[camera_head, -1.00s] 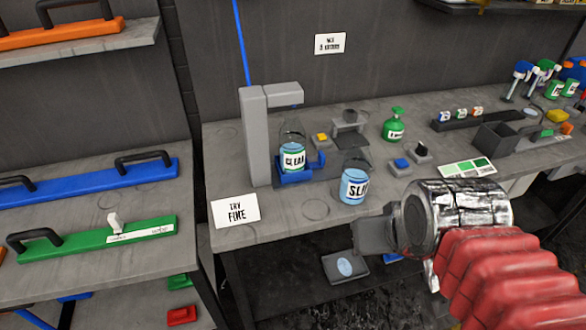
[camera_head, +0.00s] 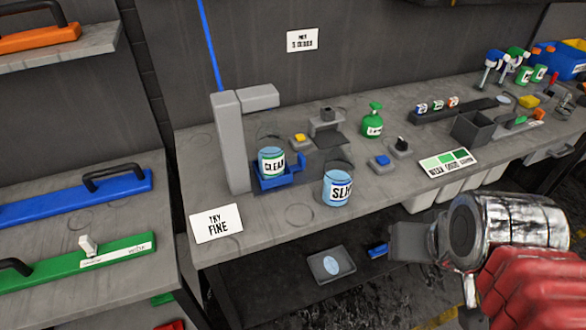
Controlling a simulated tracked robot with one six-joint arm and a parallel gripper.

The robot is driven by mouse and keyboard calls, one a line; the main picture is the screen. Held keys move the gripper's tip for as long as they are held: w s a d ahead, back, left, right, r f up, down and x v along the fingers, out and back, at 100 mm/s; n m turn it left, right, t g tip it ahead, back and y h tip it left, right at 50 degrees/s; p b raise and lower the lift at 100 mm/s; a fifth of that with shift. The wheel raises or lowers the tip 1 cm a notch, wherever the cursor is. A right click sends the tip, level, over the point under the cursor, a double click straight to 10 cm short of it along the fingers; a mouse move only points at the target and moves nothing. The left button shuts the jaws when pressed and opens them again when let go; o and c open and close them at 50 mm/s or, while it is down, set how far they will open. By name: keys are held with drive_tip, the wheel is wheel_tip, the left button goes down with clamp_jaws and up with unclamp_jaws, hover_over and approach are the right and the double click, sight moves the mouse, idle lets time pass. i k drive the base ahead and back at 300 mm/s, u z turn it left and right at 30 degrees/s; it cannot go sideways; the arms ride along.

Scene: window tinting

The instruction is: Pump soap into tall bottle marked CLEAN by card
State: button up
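The bottle marked CLEAN (camera_head: 272,162) stands upright in a blue holder (camera_head: 279,180) under the grey dispenser stand (camera_head: 232,145). A card with green shades (camera_head: 447,164) lies near the bench's front edge. My gripper (camera_head: 405,242) hangs in front of the bench, apart from all of these. Its fingers show side-on, so I cannot tell whether they are open.
Blue (camera_head: 382,160) and black (camera_head: 401,145) buttons sit between the bottles and the shade card. A grey tray (camera_head: 330,265) lies below the bench. Squeegees lie on the left bench.

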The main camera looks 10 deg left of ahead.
sight(375, 105)
drive_tip(key=z, duration=0.25)
drive_tip(key=k, duration=1.45)
drive_tip(key=u, duration=0.65)
drive_tip(key=i, duration=1)
drive_tip(key=u, duration=0.05)
